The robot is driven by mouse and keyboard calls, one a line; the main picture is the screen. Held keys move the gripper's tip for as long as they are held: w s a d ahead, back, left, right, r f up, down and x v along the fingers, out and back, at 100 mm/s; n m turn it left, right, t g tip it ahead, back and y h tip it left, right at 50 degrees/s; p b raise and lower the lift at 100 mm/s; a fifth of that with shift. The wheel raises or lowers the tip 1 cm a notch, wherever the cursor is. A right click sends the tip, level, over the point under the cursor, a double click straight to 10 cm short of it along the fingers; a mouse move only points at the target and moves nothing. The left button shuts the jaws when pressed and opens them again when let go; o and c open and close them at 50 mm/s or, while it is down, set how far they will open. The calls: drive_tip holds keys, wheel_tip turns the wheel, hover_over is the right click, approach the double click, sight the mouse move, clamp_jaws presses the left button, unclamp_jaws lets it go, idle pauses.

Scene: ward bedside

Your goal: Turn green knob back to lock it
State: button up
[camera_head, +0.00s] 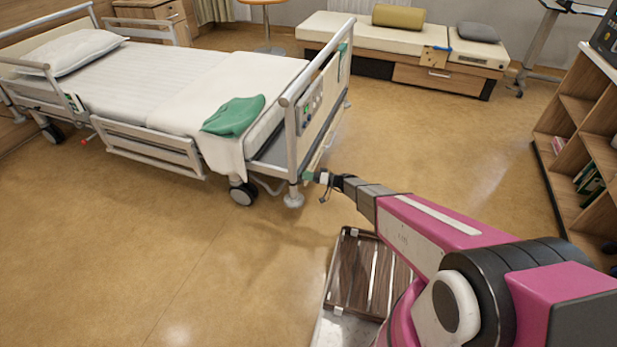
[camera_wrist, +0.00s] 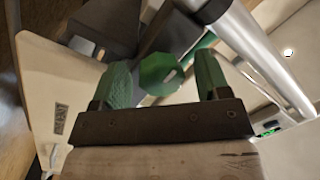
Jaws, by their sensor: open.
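The green knob (camera_wrist: 157,70) shows in the wrist view as a faceted green piece with a slot-like opening at its right side. It is on the bed's foot-end frame. My gripper (camera_wrist: 160,82) is open, with one green finger on each side of the knob. Gaps show between the fingers and the knob, and I see no clear contact. In the head view my gripper (camera_head: 313,177) is at the lower corner of the bed (camera_head: 215,85), by the foot-end leg. The knob cannot be told apart from the green fingers there.
A silver rail (camera_wrist: 262,52) runs close on the right in the wrist view. A pale panel (camera_wrist: 50,85) is on the left. In the head view a green cloth (camera_head: 233,116) lies on the bed, a bench (camera_head: 400,56) stands behind and shelves (camera_head: 580,130) stand right. The left floor is clear.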

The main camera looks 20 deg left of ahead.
drive_tip(key=shift+a, duration=0.1)
drive_tip(key=c, duration=0.9)
drive_tip(key=shift+m, duration=0.3)
drive_tip(key=m, duration=0.4)
drive_tip(key=shift+y, duration=0.3)
drive_tip(key=m, duration=0.5)
drive_tip(key=shift+s+t, duration=0.1)
drive_tip(key=shift+t, duration=0.2)
drive_tip(key=m, duration=0.5)
drive_tip(key=shift+t+y, duration=0.3)
drive_tip(key=shift+r+m+t, duration=0.1)
drive_tip(key=shift+m+t, duration=0.4)
drive_tip(key=shift+m, duration=1.8)
